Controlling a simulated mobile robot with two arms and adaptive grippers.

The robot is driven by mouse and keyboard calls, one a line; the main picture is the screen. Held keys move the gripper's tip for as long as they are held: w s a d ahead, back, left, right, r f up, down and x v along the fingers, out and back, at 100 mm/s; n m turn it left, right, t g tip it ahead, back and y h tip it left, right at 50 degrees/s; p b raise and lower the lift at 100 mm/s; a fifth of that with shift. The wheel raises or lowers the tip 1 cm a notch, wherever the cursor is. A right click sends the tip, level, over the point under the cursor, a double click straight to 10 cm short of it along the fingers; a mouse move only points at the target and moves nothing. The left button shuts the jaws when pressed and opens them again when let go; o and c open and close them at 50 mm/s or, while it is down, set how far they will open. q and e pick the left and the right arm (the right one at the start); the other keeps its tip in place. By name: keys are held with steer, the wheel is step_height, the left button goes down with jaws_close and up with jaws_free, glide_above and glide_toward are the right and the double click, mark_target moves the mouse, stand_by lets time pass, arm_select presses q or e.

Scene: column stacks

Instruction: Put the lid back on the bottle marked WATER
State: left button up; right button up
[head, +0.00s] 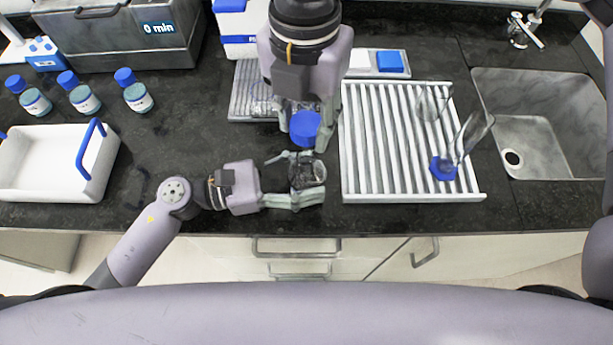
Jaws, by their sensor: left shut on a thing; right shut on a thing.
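My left gripper (308,177) is shut on a small clear glass bottle (307,172) near the counter's front edge. The bottle looks upright with no lid on it, and no WATER marking can be read on it. My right gripper (304,134) comes down from the top and is shut on a blue lid (305,126). The lid is just behind the bottle in the picture, apart from its mouth as far as I can tell; the height between them is unclear.
Three blue-capped bottles (138,97) stand at the left behind a white tray with blue handles (60,192). A grey water bath (120,45) is at the back. A white ribbed rack (375,160) holding glassware (468,140) and a sink (545,120) are at the right.

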mark_target(306, 158)
arm_select(q)
steer(key=c, duration=0.7)
steer(key=shift+o, duration=0.2)
arm_select(e)
steer(key=shift+f, duration=2.5)
steer(key=shift+f, duration=0.9)
steer(key=shift+f, duration=0.55)
